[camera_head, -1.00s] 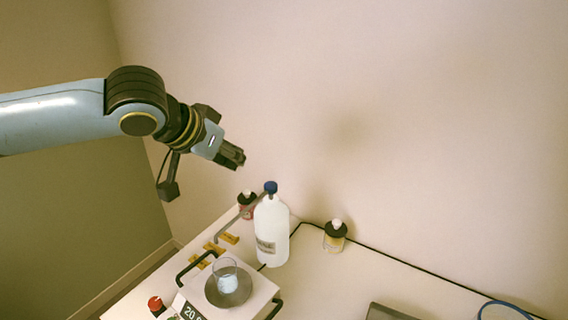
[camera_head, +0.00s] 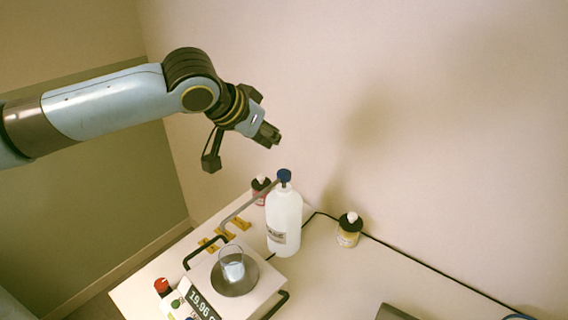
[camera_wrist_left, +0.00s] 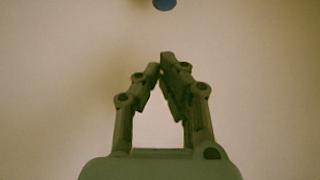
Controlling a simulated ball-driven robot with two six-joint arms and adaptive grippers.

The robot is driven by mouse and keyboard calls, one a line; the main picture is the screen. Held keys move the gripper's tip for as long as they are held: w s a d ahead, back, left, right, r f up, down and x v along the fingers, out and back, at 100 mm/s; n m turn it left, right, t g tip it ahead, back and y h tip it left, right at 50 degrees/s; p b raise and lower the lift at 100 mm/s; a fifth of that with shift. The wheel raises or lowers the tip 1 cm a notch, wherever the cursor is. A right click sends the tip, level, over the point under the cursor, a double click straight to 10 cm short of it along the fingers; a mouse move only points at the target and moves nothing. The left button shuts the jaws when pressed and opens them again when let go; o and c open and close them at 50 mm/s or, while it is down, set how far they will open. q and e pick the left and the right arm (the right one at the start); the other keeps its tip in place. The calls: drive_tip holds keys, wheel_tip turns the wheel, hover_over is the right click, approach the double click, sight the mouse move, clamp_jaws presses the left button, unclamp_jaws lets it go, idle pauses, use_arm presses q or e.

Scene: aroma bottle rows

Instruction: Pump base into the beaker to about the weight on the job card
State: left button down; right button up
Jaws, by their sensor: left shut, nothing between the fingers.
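The white base bottle (camera_head: 284,222) stands upright on the table, with a blue pump head (camera_head: 284,176) on top. Its spout reaches left toward the glass beaker (camera_head: 231,262). The beaker stands on the round pan of the scale (camera_head: 262,297) and holds some pale liquid. The scale's display (camera_head: 201,304) seems to read 19.96. My left gripper (camera_head: 268,134) is shut and empty, above and slightly left of the pump head, apart from it. In the left wrist view, the fingertips (camera_wrist_left: 162,66) meet and the blue pump head (camera_wrist_left: 164,4) shows at the top edge. The job card cannot be made out.
Several orange-yellow pieces (camera_head: 224,235) lie behind the scale. A red knob (camera_head: 161,286) is at the left. Table to the right is mostly clear.

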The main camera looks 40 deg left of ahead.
use_arm(q)
hover_over(287, 171)
drive_tip(key=s, duration=0.1)
drive_tip(key=f, duration=0.4)
drive_tip(key=shift+s+d, duration=0.2)
wheel_tip(287, 171, down, 3)
drive_tip(key=shift+w+f+p, duration=0.1)
drive_tip(key=shift+f+p, duration=0.1)
drive_tip(key=shift+p, duration=0.1)
drive_tip(key=shift+f, duration=0.5)
drive_tip(key=shift+f, duration=0.95)
